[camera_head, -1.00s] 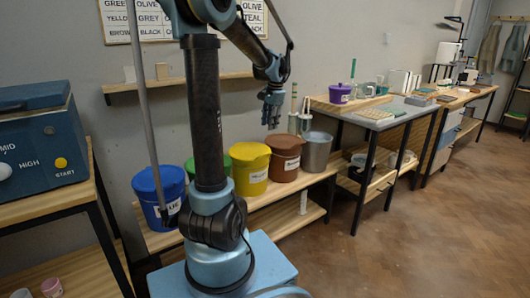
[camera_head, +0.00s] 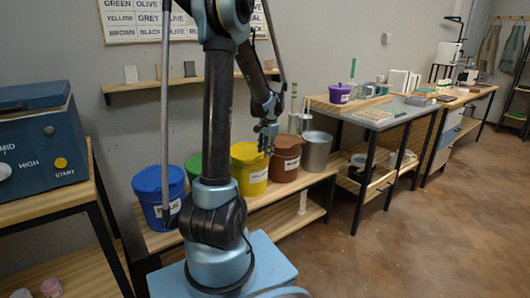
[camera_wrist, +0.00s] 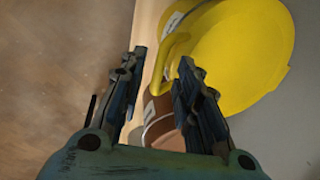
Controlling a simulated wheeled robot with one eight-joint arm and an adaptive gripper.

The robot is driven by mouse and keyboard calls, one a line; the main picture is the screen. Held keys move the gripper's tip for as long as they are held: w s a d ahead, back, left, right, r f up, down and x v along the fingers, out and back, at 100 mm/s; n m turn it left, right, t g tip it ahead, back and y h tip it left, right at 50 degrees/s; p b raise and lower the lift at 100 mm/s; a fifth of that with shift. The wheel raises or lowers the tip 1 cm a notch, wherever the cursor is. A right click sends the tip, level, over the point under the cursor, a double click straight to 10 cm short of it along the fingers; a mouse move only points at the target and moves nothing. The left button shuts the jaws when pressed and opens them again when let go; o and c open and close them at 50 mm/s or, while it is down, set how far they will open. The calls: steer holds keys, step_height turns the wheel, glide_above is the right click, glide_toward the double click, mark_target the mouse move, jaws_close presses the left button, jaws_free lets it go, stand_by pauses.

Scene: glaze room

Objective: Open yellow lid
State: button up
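The yellow bucket (camera_head: 250,178) stands on the low wooden bench with its yellow lid (camera_head: 246,151) on. The yellow lid also fills the upper right of the wrist view (camera_wrist: 235,55), with a yellow handle (camera_wrist: 172,52) sticking out on its left. My gripper (camera_head: 267,142) hangs close to the right side of the lid in the head view. In the wrist view my gripper (camera_wrist: 158,72) is open, with the handle beyond and between its fingertips. I cannot tell whether a finger touches the handle.
A brown bucket (camera_head: 286,164) stands right of the yellow one, then a grey metal bucket (camera_head: 316,154). A green bucket (camera_head: 193,168) and a blue bucket (camera_head: 158,190) stand to the left. A wall shelf (camera_head: 150,85) runs behind my arm.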

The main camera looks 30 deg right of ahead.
steer(key=shift+f, duration=0.25)
jaws_close()
steer(key=shift+r, duration=0.1)
